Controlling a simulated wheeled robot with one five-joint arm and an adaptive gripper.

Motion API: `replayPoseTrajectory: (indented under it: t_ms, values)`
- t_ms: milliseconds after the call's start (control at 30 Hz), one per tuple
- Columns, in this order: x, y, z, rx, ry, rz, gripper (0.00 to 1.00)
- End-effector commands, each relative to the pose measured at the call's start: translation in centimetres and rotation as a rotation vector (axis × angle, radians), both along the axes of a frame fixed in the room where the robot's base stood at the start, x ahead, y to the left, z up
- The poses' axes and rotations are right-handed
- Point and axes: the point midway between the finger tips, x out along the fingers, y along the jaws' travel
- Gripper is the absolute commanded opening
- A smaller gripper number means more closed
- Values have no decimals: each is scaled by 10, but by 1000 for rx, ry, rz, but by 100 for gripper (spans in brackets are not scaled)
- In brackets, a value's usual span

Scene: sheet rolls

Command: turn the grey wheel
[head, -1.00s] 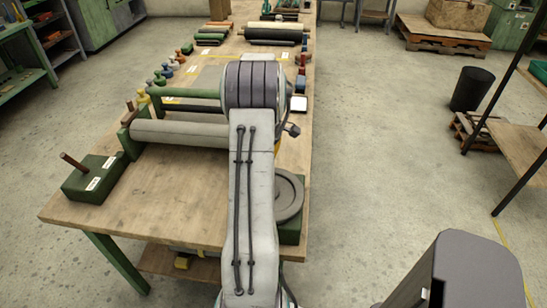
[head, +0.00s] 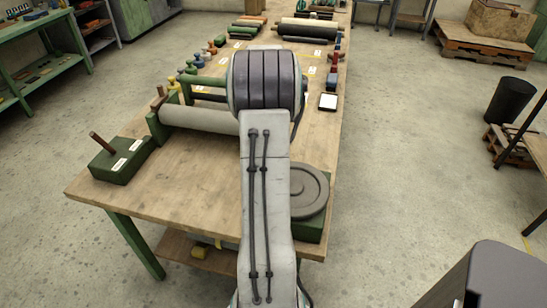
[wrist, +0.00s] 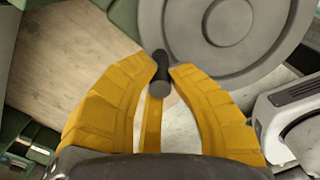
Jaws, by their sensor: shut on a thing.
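The grey wheel (head: 318,183) lies flat on a green block (head: 309,229) at the near right of the wooden table in the head view, partly behind my arm. In the wrist view the wheel (wrist: 275,35) fills the upper right. My gripper (wrist: 160,75) has yellow fingers, their tips closed on a dark upright peg (wrist: 160,68) at the wheel's lower left rim. The peg's foot is hidden, so I cannot tell how it joins the wheel. In the head view my gripper is hidden behind my arm.
A green block with a brown peg (head: 122,160) sits at the table's left front. A pale grey roller (head: 200,119) lies behind it. Knobs and more rolls stand farther back. The near middle tabletop is bare, and open floor lies right of the table.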

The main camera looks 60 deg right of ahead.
Motion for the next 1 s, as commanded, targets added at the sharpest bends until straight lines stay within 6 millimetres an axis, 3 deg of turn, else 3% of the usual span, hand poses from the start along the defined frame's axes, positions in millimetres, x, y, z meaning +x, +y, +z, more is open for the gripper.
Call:
replayPoseTrajectory:
  t_ms: [100, 400, 1000]
  values:
    - [-1, 10, -3, 6, 4, 95, 0]
    - [-3, 25, -3, 6, 4, 92, 0]
    - [-6, 32, -1, 5, 4, 88, 0]
